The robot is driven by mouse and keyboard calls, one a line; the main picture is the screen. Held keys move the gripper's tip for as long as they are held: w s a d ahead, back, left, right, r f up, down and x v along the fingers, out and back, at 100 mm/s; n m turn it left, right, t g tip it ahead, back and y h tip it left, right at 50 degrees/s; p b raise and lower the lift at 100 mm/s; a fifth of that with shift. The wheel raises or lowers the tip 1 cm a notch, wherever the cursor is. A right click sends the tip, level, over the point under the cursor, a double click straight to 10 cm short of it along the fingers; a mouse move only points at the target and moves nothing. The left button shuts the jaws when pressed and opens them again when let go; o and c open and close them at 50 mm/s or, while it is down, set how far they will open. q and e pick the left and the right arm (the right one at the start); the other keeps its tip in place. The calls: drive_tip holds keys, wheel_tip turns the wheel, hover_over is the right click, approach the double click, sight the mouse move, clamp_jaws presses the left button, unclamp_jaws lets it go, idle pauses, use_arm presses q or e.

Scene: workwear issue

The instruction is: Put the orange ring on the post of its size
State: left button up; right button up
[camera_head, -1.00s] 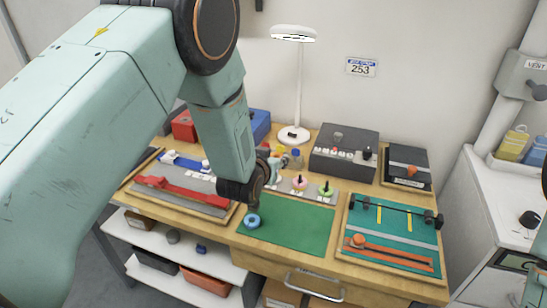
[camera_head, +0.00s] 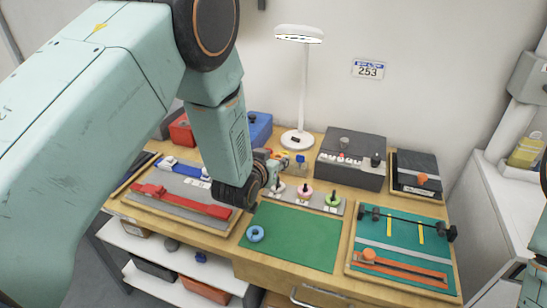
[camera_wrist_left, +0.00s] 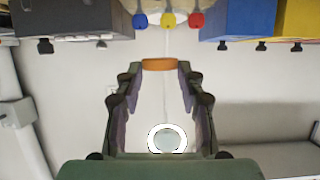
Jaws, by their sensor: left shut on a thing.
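The orange ring (camera_wrist_left: 160,64) is held between the fingertips of my left gripper (camera_wrist_left: 161,68) in the left wrist view. In the head view the left gripper (camera_head: 272,168) points away from me above the back of the bench, and I cannot clearly make out the ring there. Below and beside it is a grey post board (camera_head: 318,203). A pink ring (camera_head: 304,191) and a green ring (camera_head: 332,199) sit on posts there. The board's left part is partly hidden by my gripper. A blue ring (camera_head: 255,234) lies on the green mat (camera_head: 300,242). My right gripper is not in view.
A white lamp (camera_head: 299,140) and a dark control box (camera_head: 350,162) stand behind the board. A grey tray with a red bar (camera_head: 183,201) lies left. A teal board (camera_head: 405,242) with an orange bar lies right.

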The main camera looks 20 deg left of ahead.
use_arm(q)
drive_tip(key=f+b, duration=0.1)
drive_tip(key=f, duration=0.1)
drive_tip(key=w+f+b, duration=0.1)
drive_tip(key=f, duration=0.1)
drive_tip(key=shift+d, duration=0.15)
drive_tip(key=shift+f+b, duration=0.25)
drive_tip(key=shift+b, duration=0.15)
drive_tip(key=shift+s+f+b, duration=0.35)
drive_tip(key=shift+s+b, duration=0.05)
drive_tip(key=shift+b, duration=0.05)
drive_tip(key=shift+w+f, duration=0.2)
drive_tip(key=shift+w, duration=0.1)
drive_tip(key=shift+s+r, duration=0.15)
drive_tip(key=shift+s, duration=0.1)
drive_tip(key=shift+w+f, duration=0.25)
drive_tip(key=shift+w, duration=0.05)
drive_tip(key=shift+s+r, duration=0.1)
drive_tip(key=shift+s, duration=0.1)
